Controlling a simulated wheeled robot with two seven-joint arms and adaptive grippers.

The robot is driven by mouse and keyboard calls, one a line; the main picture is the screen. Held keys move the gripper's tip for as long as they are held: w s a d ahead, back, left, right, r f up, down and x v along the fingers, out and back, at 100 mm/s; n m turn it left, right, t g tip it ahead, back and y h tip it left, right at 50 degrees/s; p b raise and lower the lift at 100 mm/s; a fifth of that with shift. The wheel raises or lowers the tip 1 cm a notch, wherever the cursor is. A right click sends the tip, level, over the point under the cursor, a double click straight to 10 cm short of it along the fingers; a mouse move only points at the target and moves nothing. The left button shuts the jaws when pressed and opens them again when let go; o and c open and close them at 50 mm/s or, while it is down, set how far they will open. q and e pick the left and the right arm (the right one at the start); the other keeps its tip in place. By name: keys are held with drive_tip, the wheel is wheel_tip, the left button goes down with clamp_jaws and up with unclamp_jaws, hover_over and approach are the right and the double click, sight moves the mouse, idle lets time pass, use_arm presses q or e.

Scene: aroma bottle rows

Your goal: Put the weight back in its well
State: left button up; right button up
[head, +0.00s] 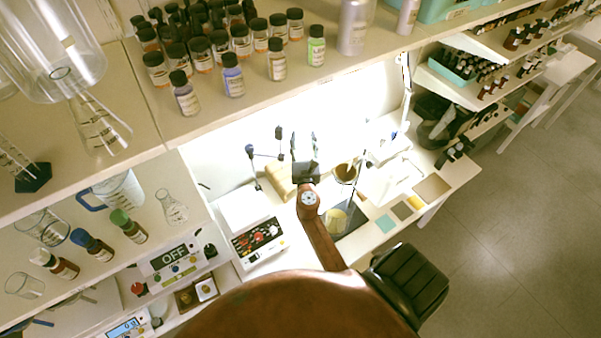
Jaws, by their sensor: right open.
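My right gripper (304,150) is over the brightly lit bench at the middle of the head view, open, with nothing seen between its fingers. A small wooden block (184,309) sits on the lower left shelf beside a balance. It shows dark recesses and a pale round piece (205,291) that may be the weight. I cannot tell whether that piece sits in its well or on top. The gripper is well up and to the right of this block. My left gripper is not in view.
A balance (125,326) with a lit blue display and a device reading OFF (172,258) flank the block. Shelves of bottles and a flask (97,130) hang above. A white device (250,236) and coloured mats (386,223) are on the bench.

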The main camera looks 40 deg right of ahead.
drive_tip(key=shift+y, duration=0.3)
drive_tip(key=f+b, duration=0.7)
drive_tip(key=f, duration=0.2)
drive_tip(key=w+f+b, duration=0.1)
drive_tip(key=f+b, duration=0.7)
drive_tip(key=f, duration=0.1)
drive_tip(key=w+d+f+b, duration=0.1)
drive_tip(key=f+b, duration=0.6)
drive_tip(key=f, duration=0.2)
drive_tip(key=shift+f+b, duration=0.1)
drive_tip(key=shift+b, duration=0.25)
drive_tip(key=shift+n, duration=0.3)
drive_tip(key=x, duration=0.3)
drive_tip(key=b+x, duration=0.1)
drive_tip(key=x, duration=0.1)
drive_tip(key=shift+w+d+f, duration=0.2)
drive_tip(key=shift+d+f, duration=0.15)
drive_tip(key=shift+f, duration=0.05)
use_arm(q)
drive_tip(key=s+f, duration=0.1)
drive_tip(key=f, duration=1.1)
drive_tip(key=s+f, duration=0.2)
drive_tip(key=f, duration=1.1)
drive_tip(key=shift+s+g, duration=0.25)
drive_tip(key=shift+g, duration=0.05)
use_arm(e)
drive_tip(key=shift+c, duration=0.2)
clamp_jaws()
drive_tip(key=shift+r, duration=0.1)
